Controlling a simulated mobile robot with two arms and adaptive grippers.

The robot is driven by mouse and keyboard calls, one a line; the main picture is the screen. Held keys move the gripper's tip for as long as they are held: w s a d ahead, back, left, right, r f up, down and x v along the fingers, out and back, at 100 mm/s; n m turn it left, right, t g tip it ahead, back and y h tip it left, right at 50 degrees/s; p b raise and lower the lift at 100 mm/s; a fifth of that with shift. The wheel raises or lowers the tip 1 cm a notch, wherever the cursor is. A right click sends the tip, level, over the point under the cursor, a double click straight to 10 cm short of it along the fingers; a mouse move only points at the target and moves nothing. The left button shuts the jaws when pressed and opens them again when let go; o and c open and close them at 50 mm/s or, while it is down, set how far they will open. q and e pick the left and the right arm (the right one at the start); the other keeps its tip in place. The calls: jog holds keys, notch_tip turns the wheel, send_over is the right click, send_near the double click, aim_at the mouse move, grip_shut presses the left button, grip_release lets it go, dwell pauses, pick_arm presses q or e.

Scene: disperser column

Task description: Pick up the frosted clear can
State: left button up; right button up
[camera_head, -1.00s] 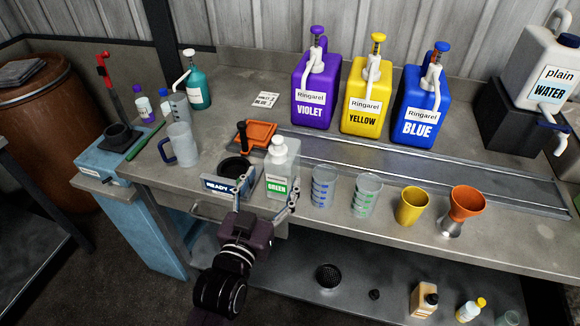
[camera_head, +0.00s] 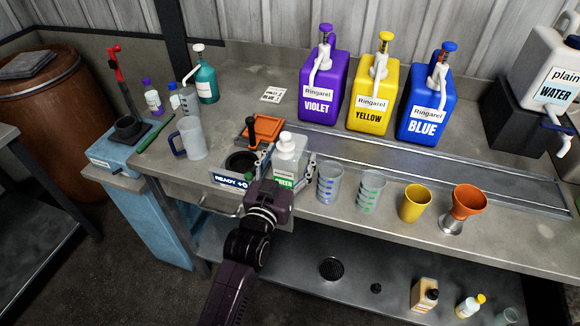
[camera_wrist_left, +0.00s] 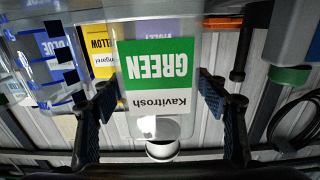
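The frosted clear can (camera_head: 290,152) is a whitish bottle with a white cap and a green GREEN label. It stands upright at the front of the bench, right of the READY box (camera_head: 226,180). My left gripper (camera_head: 288,160) is at the can from the front, with one finger on each side. In the left wrist view, which is upside down, the can (camera_wrist_left: 160,48) fills the space between the fingers of my left gripper (camera_wrist_left: 158,92). The fingers look spread around it; firm contact is not clear. My right gripper is not in view.
Two graduated cups (camera_head: 329,183) stand close to the right of the can, then a yellow cup (camera_head: 415,203) and an orange funnel (camera_head: 467,201). An orange tray (camera_head: 262,130) lies behind. Violet, yellow and blue jugs (camera_head: 425,105) stand further back.

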pick_arm(q)
jog(key=c, duration=1.2)
